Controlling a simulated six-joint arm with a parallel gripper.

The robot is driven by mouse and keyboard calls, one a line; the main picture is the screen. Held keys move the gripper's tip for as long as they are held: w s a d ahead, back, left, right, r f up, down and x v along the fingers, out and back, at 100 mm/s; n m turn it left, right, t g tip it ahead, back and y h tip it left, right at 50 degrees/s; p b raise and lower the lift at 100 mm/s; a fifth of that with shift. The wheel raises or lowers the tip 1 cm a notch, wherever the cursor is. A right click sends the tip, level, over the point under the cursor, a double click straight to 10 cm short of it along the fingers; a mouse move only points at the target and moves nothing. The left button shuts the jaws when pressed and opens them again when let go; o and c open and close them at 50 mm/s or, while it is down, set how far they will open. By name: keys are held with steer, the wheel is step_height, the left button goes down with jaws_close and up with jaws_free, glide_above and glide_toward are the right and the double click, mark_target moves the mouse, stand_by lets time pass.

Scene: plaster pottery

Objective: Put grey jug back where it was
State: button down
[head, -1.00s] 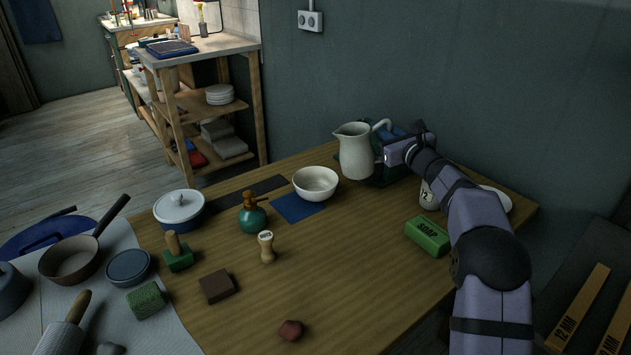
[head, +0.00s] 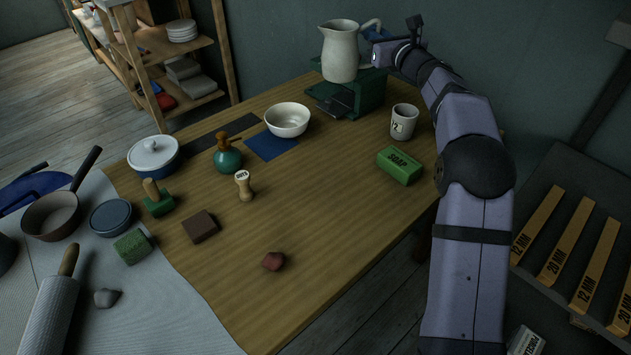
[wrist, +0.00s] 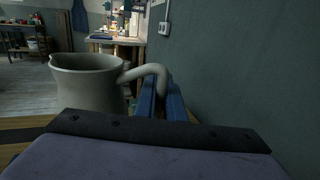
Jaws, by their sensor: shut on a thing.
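The grey jug (head: 340,52) is upright at the back of the table, in front of or above a green stand-like object (head: 348,98). My gripper (head: 372,30) reaches it from the right and is shut on its handle. In the wrist view the jug (wrist: 88,85) stands at the left, with its handle (wrist: 150,70) running to the blue fingers of my gripper (wrist: 156,95). The jug's base partly overlaps the green object in the head view, and I cannot tell whether it touches it.
A white bowl (head: 288,120) stands by a blue mat (head: 272,146), with a dark mat (head: 208,133) to its left. A numbered mug (head: 404,122) and green soap (head: 400,166) stand near my arm. A teal bottle (head: 227,158) and a lidded pot (head: 154,155) are further left.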

steer(key=s+d+r+p, duration=0.2)
steer(key=s+p, duration=0.1)
steer(key=s, duration=0.4)
steer(key=s+a+f+n+g+y, duration=0.3)
steer(key=s+a+f+y, duration=0.15)
steer(key=s, duration=0.35)
steer(key=s+a+f+n+g+y, duration=0.3)
steer(key=s+a, duration=0.3)
steer(key=s, duration=0.1)
step_height(320, 180, down, 10)
steer(key=shift+s+d+b, duration=0.15)
steer(key=shift+b, duration=0.25)
steer(key=c, duration=2.3)
jaws_free()
steer(key=shift+f, duration=0.2)
steer(key=o, duration=0.5)
steer(key=shift+c, duration=0.2)
